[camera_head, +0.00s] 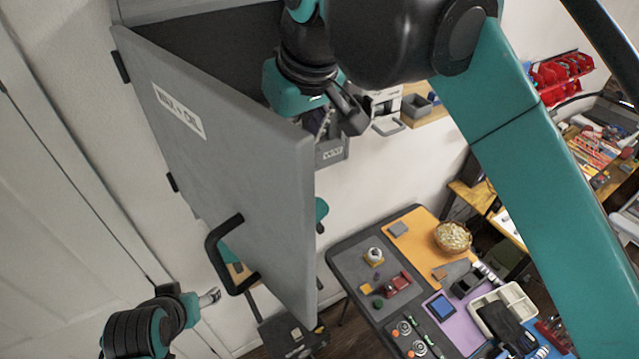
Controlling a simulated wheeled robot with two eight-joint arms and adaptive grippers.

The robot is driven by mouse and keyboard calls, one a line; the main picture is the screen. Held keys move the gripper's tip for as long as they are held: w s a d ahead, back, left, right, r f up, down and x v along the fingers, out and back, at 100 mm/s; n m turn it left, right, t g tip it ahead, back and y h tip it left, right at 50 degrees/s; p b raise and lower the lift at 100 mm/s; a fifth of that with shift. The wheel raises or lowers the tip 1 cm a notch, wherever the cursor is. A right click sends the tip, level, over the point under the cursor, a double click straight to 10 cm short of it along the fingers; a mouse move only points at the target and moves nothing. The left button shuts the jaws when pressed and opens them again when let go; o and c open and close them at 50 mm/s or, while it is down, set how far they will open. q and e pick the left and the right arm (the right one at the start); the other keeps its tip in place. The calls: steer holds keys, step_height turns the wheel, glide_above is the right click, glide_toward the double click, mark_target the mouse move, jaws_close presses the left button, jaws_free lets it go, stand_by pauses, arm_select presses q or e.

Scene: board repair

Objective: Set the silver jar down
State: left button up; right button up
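I cannot make out the silver jar for certain. A small shiny, silvery piece (209,297) shows at the end of my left arm, low on the left. I cannot tell whether it is the jar or part of the gripper (204,298). My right gripper (337,118) points down past the top right of the open grey door, in front of the wall. Its fingers are partly hidden, and I cannot tell whether anything is between them.
The grey cabinet door (225,150) stands open, its black handle (228,255) close to my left arm. The worktable holds a woven bowl (453,237), a light tray (503,300) and several small parts. Red bins (562,70) hang at the upper right. A dark stool-like thing (290,335) stands below the door.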

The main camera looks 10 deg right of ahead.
steer(key=s+d+f+m+t, duration=0.1)
steer(key=d+f, duration=0.3)
steer(key=f, duration=0.6)
steer(key=s+d+f+m+t+h, duration=0.1)
steer(key=s+d+f+m, duration=0.1)
steer(key=f, duration=0.8)
steer(key=s+d+f+m+t, duration=0.1)
steer(key=s+d+f, duration=0.2)
steer(key=d+f, duration=0.3)
step_height(320, 180, down, 5)
steer(key=shift+d+r+h, duration=0.1)
steer(key=shift+d+h, duration=0.15)
steer(key=shift+h, duration=0.15)
step_height(320, 180, down, 34)
steer(key=b, duration=3.3)
steer(key=shift+r, duration=0.25)
steer(key=shift+s, duration=0.1)
